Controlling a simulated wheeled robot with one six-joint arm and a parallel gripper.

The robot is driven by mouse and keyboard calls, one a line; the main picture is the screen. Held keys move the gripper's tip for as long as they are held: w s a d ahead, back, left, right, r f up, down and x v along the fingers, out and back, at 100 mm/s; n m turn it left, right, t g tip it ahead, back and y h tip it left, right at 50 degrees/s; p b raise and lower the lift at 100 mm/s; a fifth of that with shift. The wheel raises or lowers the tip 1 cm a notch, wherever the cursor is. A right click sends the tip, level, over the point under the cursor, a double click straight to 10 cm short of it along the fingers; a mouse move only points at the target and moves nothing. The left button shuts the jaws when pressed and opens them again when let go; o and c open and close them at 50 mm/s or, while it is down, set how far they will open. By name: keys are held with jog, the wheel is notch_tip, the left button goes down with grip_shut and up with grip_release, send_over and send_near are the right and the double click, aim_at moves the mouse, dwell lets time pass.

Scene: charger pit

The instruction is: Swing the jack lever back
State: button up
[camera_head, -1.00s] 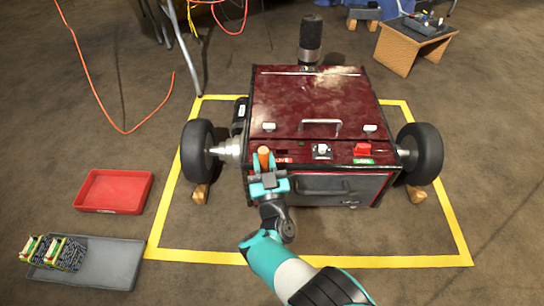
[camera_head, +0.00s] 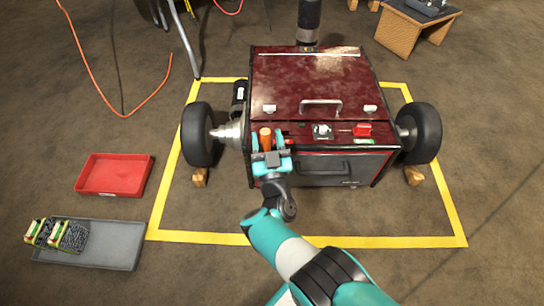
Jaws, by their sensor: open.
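An orange handle (camera_head: 265,137), which looks like the jack lever, stands upright at the left of the front control panel of the dark red wheeled machine (camera_head: 310,85). My gripper (camera_head: 267,141) is at this handle, its teal fingers apart on either side of it. The jaws are open, with a gap visible beside the handle. The handle's lower part and its pivot are hidden behind my gripper. I cannot tell whether a finger touches it.
A silver switch (camera_head: 322,130) and a red knob (camera_head: 362,129) sit right of the handle. Wheels (camera_head: 420,133) flank the machine. A red tray (camera_head: 114,176) and a grey tray (camera_head: 90,255) lie on the left floor. Yellow tape (camera_head: 330,240) surrounds the machine.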

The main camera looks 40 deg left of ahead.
jog(key=p+v, duration=0.6)
jog(key=v, duration=1)
jog(key=shift+s+d, duration=0.25)
jog(key=shift+d, duration=0.05)
